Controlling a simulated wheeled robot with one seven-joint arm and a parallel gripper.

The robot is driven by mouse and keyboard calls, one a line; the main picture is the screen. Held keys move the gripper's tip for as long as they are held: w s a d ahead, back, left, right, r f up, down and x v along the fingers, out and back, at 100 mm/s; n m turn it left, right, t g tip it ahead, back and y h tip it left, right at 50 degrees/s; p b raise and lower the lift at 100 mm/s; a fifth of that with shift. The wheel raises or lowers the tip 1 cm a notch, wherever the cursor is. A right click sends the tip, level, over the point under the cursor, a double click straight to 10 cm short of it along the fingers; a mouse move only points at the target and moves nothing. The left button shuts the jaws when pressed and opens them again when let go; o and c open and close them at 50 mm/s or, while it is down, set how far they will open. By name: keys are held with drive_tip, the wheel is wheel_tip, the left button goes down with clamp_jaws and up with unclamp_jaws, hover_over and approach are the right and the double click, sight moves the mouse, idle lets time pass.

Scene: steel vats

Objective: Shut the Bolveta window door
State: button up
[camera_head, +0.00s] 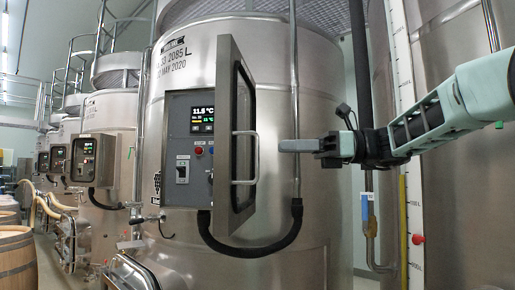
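The Bolveta window door (223,75) is a grey metal frame with a dark pane, on the control box of the large steel vat. It stands open, swung out from the box, so the panel (182,135) with its lit display and switches is exposed at left. A pale bar handle (246,182) runs upright on the door. My gripper (284,145) is just right of the handle, its fingers pointing left at the handle's upper part. A gap shows between them in the picture. The fingers overlap as one grey bar, so their opening is hidden. Nothing shows held.
The steel vat (280,215) fills the middle. A black hose (255,250) loops beneath the box. A thin vertical pipe (295,70) runs behind my gripper. A blue-handled valve pipe (368,215) stands at right. More vats (110,120) and wooden barrels (16,255) line the left.

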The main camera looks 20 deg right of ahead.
sight(257, 147)
drive_tip(key=p+x, duration=0.2)
drive_tip(key=x, duration=0.5)
drive_tip(key=shift+a+p, duration=0.2)
drive_tip(key=shift+p, duration=0.1)
clamp_jaws()
